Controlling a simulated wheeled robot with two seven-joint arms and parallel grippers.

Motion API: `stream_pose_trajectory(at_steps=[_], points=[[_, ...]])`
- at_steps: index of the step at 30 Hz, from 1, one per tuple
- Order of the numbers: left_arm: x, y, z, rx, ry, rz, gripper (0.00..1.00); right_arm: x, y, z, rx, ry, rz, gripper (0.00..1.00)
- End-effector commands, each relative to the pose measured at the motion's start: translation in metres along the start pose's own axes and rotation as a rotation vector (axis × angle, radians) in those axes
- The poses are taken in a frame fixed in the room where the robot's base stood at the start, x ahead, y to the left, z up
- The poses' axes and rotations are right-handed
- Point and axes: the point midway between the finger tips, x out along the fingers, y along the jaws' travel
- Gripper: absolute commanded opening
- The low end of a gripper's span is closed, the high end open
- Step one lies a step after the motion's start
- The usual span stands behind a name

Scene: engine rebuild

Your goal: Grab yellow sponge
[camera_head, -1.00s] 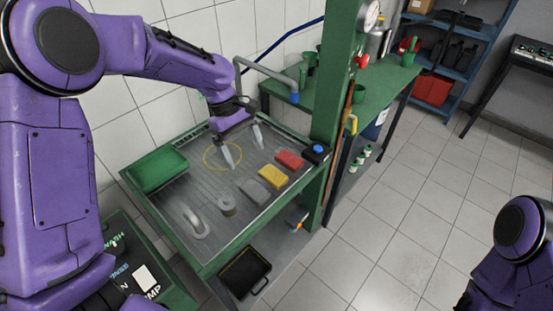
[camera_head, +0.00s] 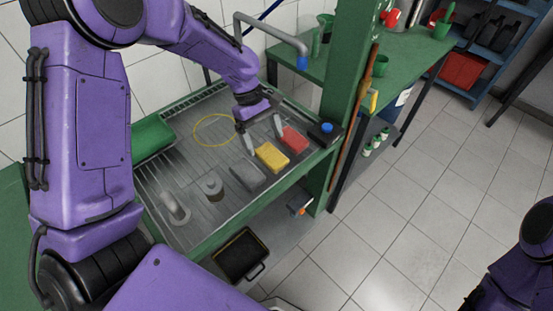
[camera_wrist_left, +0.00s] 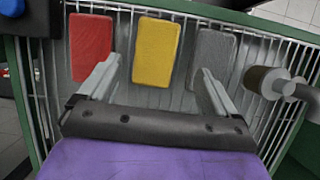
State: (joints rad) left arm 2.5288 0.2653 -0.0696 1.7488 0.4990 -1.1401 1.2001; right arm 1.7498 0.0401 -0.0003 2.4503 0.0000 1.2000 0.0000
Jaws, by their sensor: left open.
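The yellow sponge (camera_head: 271,157) lies on the ribbed metal sink top, between a red sponge (camera_head: 294,140) and a grey block (camera_head: 248,177). My left gripper (camera_head: 263,137) is open and empty just behind and above the yellow sponge. In the left wrist view the yellow sponge (camera_wrist_left: 156,52) lies ahead, between the lines of the two spread fingers (camera_wrist_left: 157,75). There the red sponge (camera_wrist_left: 91,46) is beside the left finger and the grey block (camera_wrist_left: 212,66) is beyond the right finger. My right arm shows at the lower right, but its gripper is out of view.
A dark box with a blue knob (camera_head: 325,131) sits at the sink's right corner. A grey cylinder (camera_head: 213,186) and a curved grey pipe part (camera_head: 175,208) stand to the left. A green post (camera_head: 350,90) rises at right.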

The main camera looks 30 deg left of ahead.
Motion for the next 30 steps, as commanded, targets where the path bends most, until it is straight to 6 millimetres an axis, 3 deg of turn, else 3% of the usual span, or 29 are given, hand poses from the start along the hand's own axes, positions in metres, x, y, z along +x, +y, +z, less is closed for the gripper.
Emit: stream_pose_trajectory(at_steps=[9, 30], points=[[0.051, 0.004, 0.002, 0.001, -0.002, -0.005, 0.92, -0.007, 0.000, -0.003, 0.000, 0.000, -0.001, 0.00], [0.054, 0.005, 0.002, 0.003, 0.000, -0.003, 0.92, -0.012, 0.001, -0.005, 0.000, 0.000, 0.000, 0.00]])
